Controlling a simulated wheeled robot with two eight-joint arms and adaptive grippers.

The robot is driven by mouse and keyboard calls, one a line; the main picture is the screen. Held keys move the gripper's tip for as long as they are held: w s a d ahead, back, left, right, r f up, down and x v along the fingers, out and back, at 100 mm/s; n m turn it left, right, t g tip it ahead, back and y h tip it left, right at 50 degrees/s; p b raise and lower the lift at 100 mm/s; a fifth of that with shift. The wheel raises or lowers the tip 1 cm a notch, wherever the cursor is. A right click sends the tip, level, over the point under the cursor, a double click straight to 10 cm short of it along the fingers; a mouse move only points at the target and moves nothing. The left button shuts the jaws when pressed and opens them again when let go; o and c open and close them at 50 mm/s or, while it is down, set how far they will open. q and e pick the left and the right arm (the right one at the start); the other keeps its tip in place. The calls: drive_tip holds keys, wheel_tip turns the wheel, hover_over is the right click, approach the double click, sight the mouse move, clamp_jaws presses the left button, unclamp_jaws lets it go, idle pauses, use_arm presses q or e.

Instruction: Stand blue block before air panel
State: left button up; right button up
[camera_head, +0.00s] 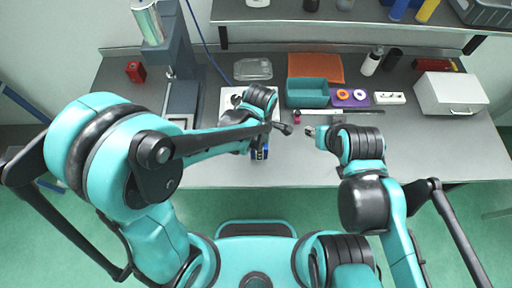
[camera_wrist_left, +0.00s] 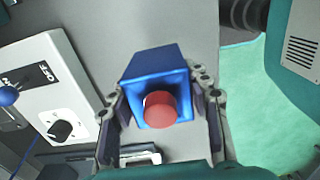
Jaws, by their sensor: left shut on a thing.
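A blue block (camera_wrist_left: 153,63) with a round red piece (camera_wrist_left: 160,108) at its near end sits between the two fingers of my left gripper (camera_wrist_left: 160,118), which is shut on it. In the head view my left gripper (camera_head: 260,145) is near the table's front edge, with a bit of the blue block (camera_head: 262,154) showing below it. The white air panel (camera_wrist_left: 50,85) is left of the block in the wrist view, with a blue lever, OFF lettering and a black knob. In the head view the panel (camera_head: 227,99) is partly hidden by my arm. My right gripper (camera_head: 314,132) is over the table; its finger opening is unclear.
A teal bin (camera_head: 307,93), purple holder (camera_head: 349,98), white power strip (camera_head: 390,98) and white box (camera_head: 450,94) stand along the back right. A grey press-like machine (camera_head: 183,95) is at the back left. The table's front right is clear.

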use_arm(q)
drive_tip(key=shift+w+a+f, duration=0.25)
drive_tip(key=shift+w+f, duration=0.15)
drive_tip(key=shift+w, duration=0.2)
drive_tip(key=shift+w+a+f, duration=0.2)
drive_tip(key=shift+w+f, duration=0.2)
drive_tip(key=shift+w, duration=0.15)
drive_tip(key=shift+f+b, duration=0.7)
drive_tip(key=shift+f, duration=1.25)
drive_tip(key=shift+s+f, duration=0.1)
drive_tip(key=o, duration=1.4)
